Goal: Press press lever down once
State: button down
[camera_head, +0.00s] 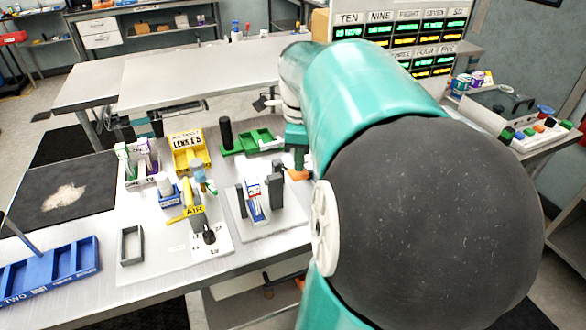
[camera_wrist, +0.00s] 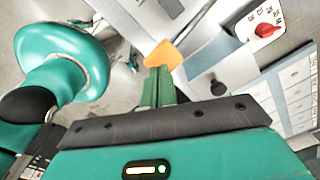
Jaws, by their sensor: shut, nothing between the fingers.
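My gripper (camera_head: 298,174), green with orange fingertips, is shut and empty, just right of a small fixture (camera_head: 275,222) on the work table. The fixture has a pale base, dark upright posts and a blue-and-white part between them. I cannot make out for sure which part is the press lever. In the wrist view my gripper (camera_wrist: 162,56) points away from the camera, and a dark round knob (camera_wrist: 217,88) is to the right of the fingers, apart from them. My arm covers much of the right side in the head view.
A green tray (camera_head: 236,149) lies behind. A blue tray (camera_head: 48,275) is at front left. A red dial (camera_wrist: 264,30) shows in the wrist view.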

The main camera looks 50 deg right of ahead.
aim_at(299, 180)
notch_tip(299, 180, down, 7)
jog(key=shift+r, duration=0.15)
dwell(1.7)
notch_tip(299, 180, up, 13)
dwell(1.6)
dwell(0.4)
